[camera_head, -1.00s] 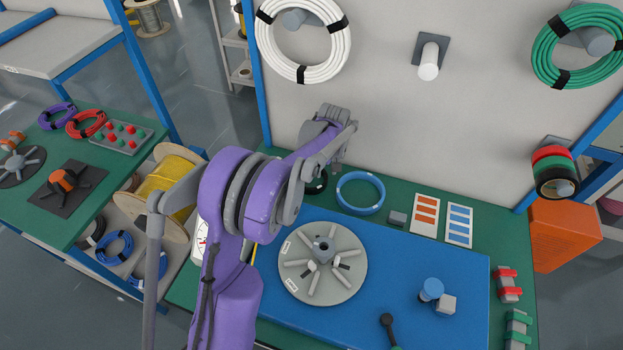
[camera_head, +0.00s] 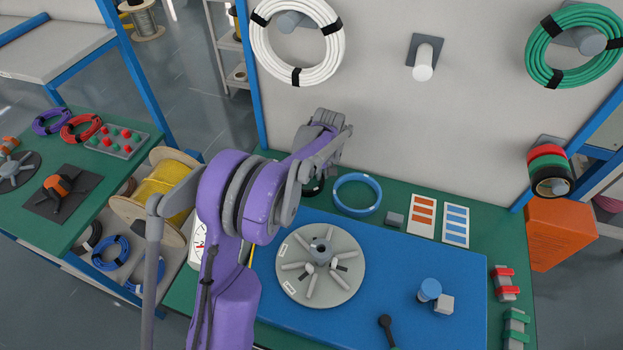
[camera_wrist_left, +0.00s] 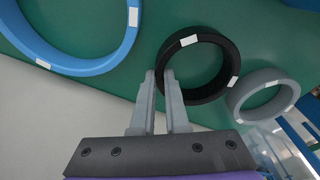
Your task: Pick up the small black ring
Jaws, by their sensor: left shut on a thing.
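The small black ring (camera_wrist_left: 208,95), with white labels, is in the middle of the left wrist view, against the green table top. In the head view only a bit of the black ring (camera_head: 314,187) shows, behind my left arm. My left gripper (camera_wrist_left: 159,77) is shut on the ring's near side wall, one finger on each side of it. The fingertips are hidden by my arm in the head view. I cannot tell whether the ring touches the table. My right gripper is not in view.
A larger blue ring (camera_head: 358,195) lies beside the black ring, and a grey ring (camera_wrist_left: 264,95) lies on its other side. A blue mat (camera_head: 410,280) carries a round grey fixture (camera_head: 340,285). A panel (camera_head: 390,120) rises behind the table.

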